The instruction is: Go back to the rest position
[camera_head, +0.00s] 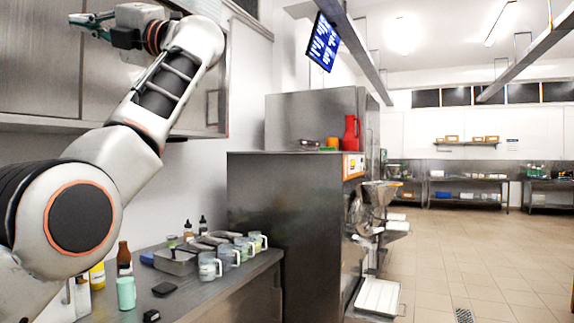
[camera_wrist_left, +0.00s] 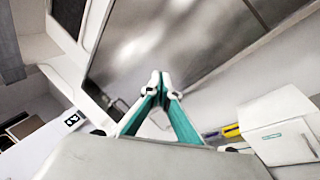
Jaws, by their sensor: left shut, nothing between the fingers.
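My left arm comes in from the left in the head view and reaches up in front of the metal wall cabinet (camera_head: 45,62). My left gripper (camera_head: 76,20) is at the upper left, high above the counter. In the left wrist view its green fingers (camera_wrist_left: 160,84) meet at the tips with nothing between them. The cabinet's metal face (camera_wrist_left: 190,50) fills much of that view beyond the fingertips; I cannot tell how far off it is. My right gripper is not in view.
Below my left arm, a metal counter (camera_head: 215,287) holds several clear cups (camera_head: 209,266), a green cup (camera_head: 126,293), a brown bottle (camera_head: 124,257) and a metal tray (camera_head: 174,262). A large steel machine (camera_head: 285,215) stands right of it. The tiled floor (camera_head: 460,265) at right is open.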

